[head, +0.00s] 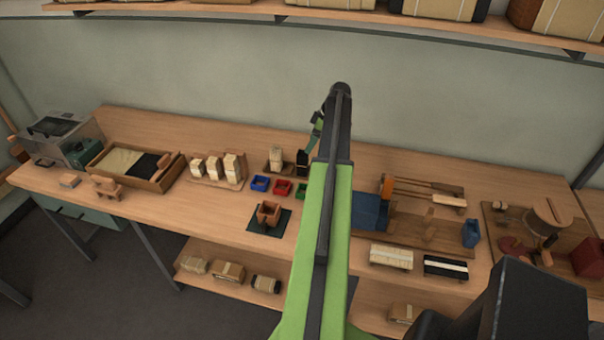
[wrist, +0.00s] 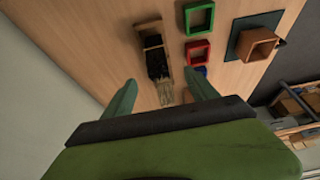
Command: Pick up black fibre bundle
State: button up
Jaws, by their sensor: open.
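The black fibre bundle (wrist: 156,62) stands in a small wooden holder (wrist: 149,28) on the bench, seen from above in the wrist view. In the head view the black bundle (head: 302,157) shows just left of my arm. A pale fibre bundle (wrist: 166,94) stands beside it in the same holder and also shows in the head view (head: 276,156). My gripper (wrist: 159,77) is open and empty, its two green fingers apart above the bundles. In the head view my gripper (head: 314,146) is small and partly hidden by my arm, close to the black bundle.
Green (wrist: 198,17), red (wrist: 197,51) and blue (wrist: 202,71) trays lie beside the holder. A brown open block (head: 268,212) sits on a dark mat. Pale blocks (head: 230,167) stand to the left. The wall (head: 200,75) rises behind the bench.

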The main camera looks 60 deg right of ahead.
aim_at(304, 155)
jog(key=b+x, duration=0.3)
jog(key=x, duration=0.2)
jog(key=shift+s, duration=0.2)
jog(key=shift+w+f, duration=0.2)
jog(key=shift+f, duration=0.05)
jog(key=b+x, duration=0.5)
jog(key=shift+w+d+f, duration=0.1)
jog(key=shift+w+d, duration=0.05)
jog(key=shift+d, duration=0.15)
grip_shut()
